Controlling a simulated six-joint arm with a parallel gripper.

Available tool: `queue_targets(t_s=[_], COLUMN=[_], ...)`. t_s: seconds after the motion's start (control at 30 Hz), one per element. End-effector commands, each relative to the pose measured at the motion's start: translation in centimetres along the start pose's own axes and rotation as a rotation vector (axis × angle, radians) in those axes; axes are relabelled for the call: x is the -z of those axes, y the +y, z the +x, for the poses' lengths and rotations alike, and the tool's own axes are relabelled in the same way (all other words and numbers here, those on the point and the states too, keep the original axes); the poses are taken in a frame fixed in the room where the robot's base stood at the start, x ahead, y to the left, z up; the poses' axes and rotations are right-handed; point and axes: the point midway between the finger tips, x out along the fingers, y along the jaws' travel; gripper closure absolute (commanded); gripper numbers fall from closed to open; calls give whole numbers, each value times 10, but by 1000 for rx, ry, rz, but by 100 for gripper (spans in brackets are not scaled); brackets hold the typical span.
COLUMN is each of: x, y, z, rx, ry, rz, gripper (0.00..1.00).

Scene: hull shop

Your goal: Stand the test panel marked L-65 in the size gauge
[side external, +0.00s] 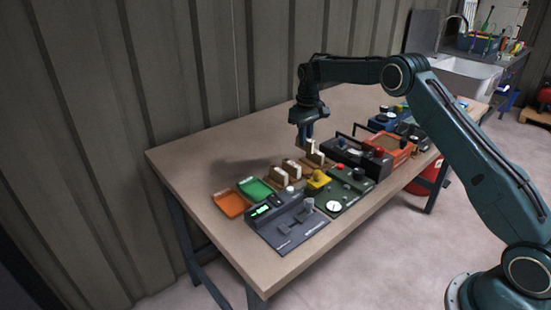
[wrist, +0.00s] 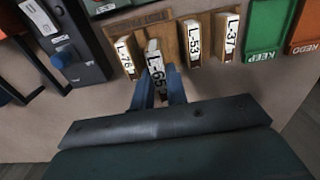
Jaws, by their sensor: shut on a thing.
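The test panel L-65 (wrist: 156,75) is a pale block with a wooden side and a black-on-white label. My gripper (wrist: 158,98) is shut on it, with a blue finger on each side. In the side view my gripper (side external: 305,138) is over the far end of the wooden rack, with a pale panel (side external: 310,147) at its fingertips. L-65 looks nearer the camera than its neighbours; I cannot tell whether it is clear of the rack. No device carries a readable size gauge name; a grey device with a green display (side external: 285,222) stands at the near end.
Panels L-76 (wrist: 126,57), L-53 (wrist: 193,42) and L-37 (wrist: 227,35) stand close by in the wooden rack (wrist: 172,40). A green KEEP tray (side external: 254,189) and an orange tray (side external: 231,204) lie left. Several devices, including a dark green one (side external: 350,186), crowd the front edge.

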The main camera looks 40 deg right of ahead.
Motion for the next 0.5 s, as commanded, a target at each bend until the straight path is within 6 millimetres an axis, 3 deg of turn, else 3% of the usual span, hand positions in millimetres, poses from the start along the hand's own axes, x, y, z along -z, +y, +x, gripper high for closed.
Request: queue_targets(t_s=[0.27,0.5], x=[-8,-32], y=[-24,-76], z=[-2,-6], rx=[5,14], ry=[-17,-61], rz=[-4,-7], gripper=[100,100])
